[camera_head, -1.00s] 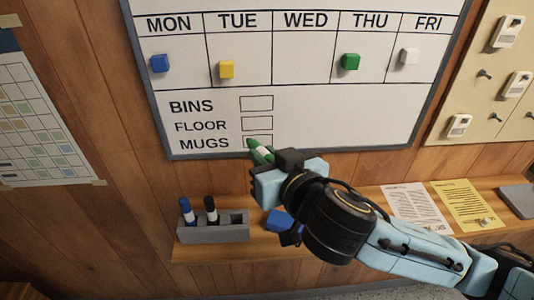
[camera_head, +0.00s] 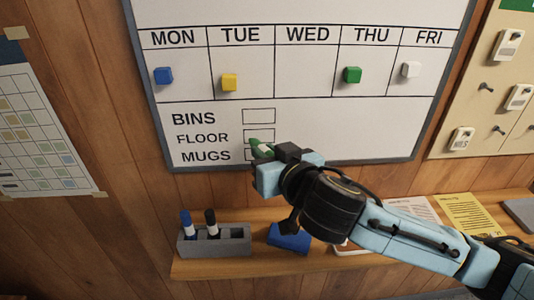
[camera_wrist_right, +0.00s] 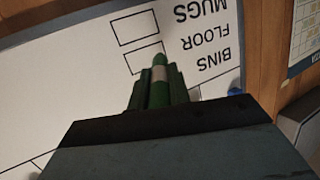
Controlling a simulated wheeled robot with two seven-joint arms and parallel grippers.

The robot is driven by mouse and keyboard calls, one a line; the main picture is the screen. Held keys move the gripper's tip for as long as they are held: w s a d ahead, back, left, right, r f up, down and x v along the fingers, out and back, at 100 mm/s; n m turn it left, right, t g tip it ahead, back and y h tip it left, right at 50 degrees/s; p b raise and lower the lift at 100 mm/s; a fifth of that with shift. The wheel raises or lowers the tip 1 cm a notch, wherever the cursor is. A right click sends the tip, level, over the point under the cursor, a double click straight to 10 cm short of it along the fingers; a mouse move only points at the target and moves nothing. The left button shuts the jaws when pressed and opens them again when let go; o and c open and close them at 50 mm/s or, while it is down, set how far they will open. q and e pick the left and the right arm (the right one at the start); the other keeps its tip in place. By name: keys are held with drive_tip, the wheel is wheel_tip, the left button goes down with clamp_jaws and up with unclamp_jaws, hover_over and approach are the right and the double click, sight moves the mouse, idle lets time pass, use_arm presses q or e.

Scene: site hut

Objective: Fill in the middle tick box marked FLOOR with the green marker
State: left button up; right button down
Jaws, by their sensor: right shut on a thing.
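The whiteboard (camera_head: 340,130) has a tick-box list marked BINS, FLOOR and MUGS. The FLOOR tick box (camera_head: 258,133) is the middle one, partly covered by the marker; it also shows in the right wrist view (camera_wrist_right: 143,62). I see no green ink in its visible part. My right gripper (camera_head: 272,156) is shut on the green marker (camera_head: 261,147), which has a white band in the wrist view (camera_wrist_right: 159,75). The marker's tip overlaps the FLOOR box in both views; I cannot tell whether it touches the board. My left gripper is not in view.
A shelf (camera_head: 200,270) below the board bears a grey holder (camera_head: 230,243) with a blue and a black marker, a blue block (camera_head: 289,237) and papers. Coloured magnets sit in the day columns above. A hook board (camera_head: 480,110) hangs at the right.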

drive_tip(key=shift+w, duration=0.55)
idle(0.6)
drive_tip(key=shift+d, duration=0.1)
drive_tip(key=shift+s+d+p, duration=0.1)
drive_tip(key=shift+d+p, duration=0.25)
drive_tip(key=shift+d, duration=0.1)
drive_tip(key=shift+d, duration=0.5)
drive_tip(key=shift+d+p, duration=0.1)
drive_tip(key=shift+p, duration=0.2)
drive_tip(key=shift+d, duration=0.4)
